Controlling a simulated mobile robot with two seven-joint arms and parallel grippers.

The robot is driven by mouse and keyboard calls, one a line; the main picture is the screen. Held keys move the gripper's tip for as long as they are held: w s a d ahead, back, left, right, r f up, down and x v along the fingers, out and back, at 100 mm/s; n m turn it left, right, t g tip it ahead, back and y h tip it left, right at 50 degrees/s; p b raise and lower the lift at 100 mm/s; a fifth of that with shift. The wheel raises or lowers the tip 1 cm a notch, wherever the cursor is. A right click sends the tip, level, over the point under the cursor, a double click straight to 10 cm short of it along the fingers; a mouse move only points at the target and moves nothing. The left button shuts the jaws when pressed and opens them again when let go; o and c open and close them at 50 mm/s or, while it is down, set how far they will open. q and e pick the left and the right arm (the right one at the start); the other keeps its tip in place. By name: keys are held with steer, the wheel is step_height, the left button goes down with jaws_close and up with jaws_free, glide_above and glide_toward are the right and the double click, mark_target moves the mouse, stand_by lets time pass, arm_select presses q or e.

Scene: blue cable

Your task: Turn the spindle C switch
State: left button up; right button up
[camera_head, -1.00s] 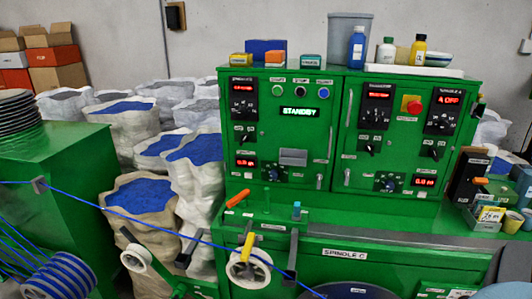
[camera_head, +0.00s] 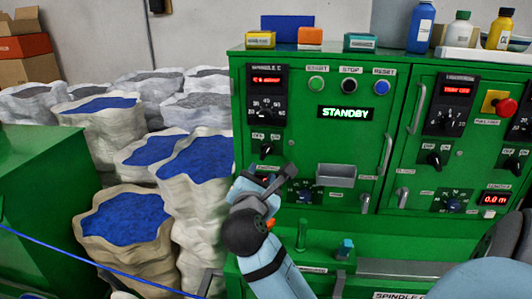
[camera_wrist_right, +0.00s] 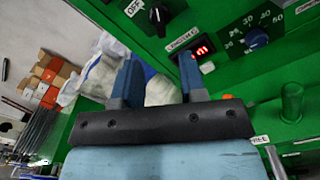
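The spindle C switch is a black knob (camera_head: 268,147) with an OFF label beside it, on the green control cabinet (camera_head: 350,150) under the SPINDLE C dial. It also shows at the top of the right wrist view (camera_wrist_right: 158,17). My right gripper (camera_head: 267,180) is just below the switch in the head view and hides part of the red display there. In the right wrist view the gripper (camera_wrist_right: 160,80) has its two blue fingers apart with nothing between them, and the knob is beyond the fingertips, not touched. My left gripper is not in view.
A similar knob (camera_head: 433,158) sits on the right panel, near a red emergency button (camera_head: 506,106). A grey tray (camera_head: 335,176) and door handles stick out from the cabinet. Sacks of blue granules (camera_head: 125,215) stand left. A blue cable (camera_head: 85,262) runs across the lower left.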

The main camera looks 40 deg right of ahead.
mark_target(265, 154)
steer(key=p+x, duration=0.2)
steer(key=x, duration=0.7)
steer(key=shift+w+d, duration=0.2)
steer(key=shift+w, duration=0.05)
steer(key=shift+w+d, duration=0.25)
steer(key=shift+d, duration=0.1)
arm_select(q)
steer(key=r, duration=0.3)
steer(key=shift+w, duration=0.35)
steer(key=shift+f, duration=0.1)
arm_select(e)
jaws_close()
